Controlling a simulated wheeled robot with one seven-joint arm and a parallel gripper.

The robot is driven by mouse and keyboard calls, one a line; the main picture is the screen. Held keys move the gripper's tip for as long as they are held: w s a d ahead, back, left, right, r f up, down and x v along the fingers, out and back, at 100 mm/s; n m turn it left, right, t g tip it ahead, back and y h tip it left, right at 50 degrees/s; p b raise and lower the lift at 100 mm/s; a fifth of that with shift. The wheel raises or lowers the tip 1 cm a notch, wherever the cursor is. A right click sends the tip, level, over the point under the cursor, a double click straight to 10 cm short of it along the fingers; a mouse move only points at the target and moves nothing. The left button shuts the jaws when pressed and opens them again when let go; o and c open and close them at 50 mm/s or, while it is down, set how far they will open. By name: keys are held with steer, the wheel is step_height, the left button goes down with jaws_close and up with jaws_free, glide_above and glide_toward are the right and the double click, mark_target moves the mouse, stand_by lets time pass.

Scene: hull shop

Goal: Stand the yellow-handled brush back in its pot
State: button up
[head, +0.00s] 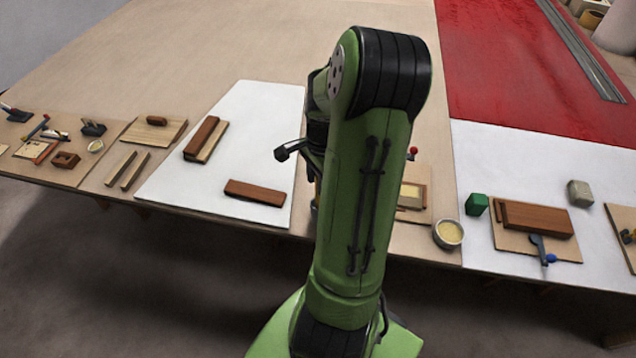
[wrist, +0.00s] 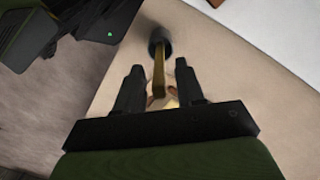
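In the wrist view the yellow-brown handle (wrist: 159,74) of the brush shows between the fingers of my gripper (wrist: 157,68). A gap shows on each side of it, so the fingers look open and not closed on it. The handle's far end meets or overlaps a dark grey round thing (wrist: 160,36) that looks like the pot. I cannot tell whether it is in the pot or only in front of it. A pale and brown shape shows at the handle's near end, partly hidden by my gripper. In the head view my arm hides most of this spot.
A grey bowl with pale yellow contents (head: 448,234) stands near the table's front edge. A green block (head: 476,204) and a board with a brown wood block (head: 536,219) are right of it. Brown blocks (head: 254,192) lie on the white sheet (head: 250,115) at left.

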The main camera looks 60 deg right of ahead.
steer(key=r, duration=0.3)
steer(key=r+p, duration=0.1)
steer(key=r, duration=0.2)
steer(key=r+p, duration=0.1)
steer(key=r, duration=0.2)
steer(key=shift+s+d+r, duration=0.1)
steer(key=shift+d+r, duration=0.2)
steer(key=shift+r, duration=0.1)
steer(key=w+a+r+n+t+h, duration=0.1)
steer(key=a+r+n, duration=0.4)
steer(key=a, duration=0.4)
steer(key=w+a+r+n+t+h, duration=0.15)
steer(key=a+r+n, duration=0.25)
steer(key=a+n, duration=0.4)
steer(key=s+a+r+n+t+y, duration=0.1)
steer(key=s+a+n+t, duration=0.2)
steer(key=s+a+n, duration=0.4)
steer(key=a+n, duration=0.2)
steer(key=a, duration=0.1)
steer(key=shift+s+a+r+y, duration=0.2)
steer(key=shift+s+y, duration=0.1)
steer(key=shift+y, duration=0.05)
steer(key=shift+d, duration=0.15)
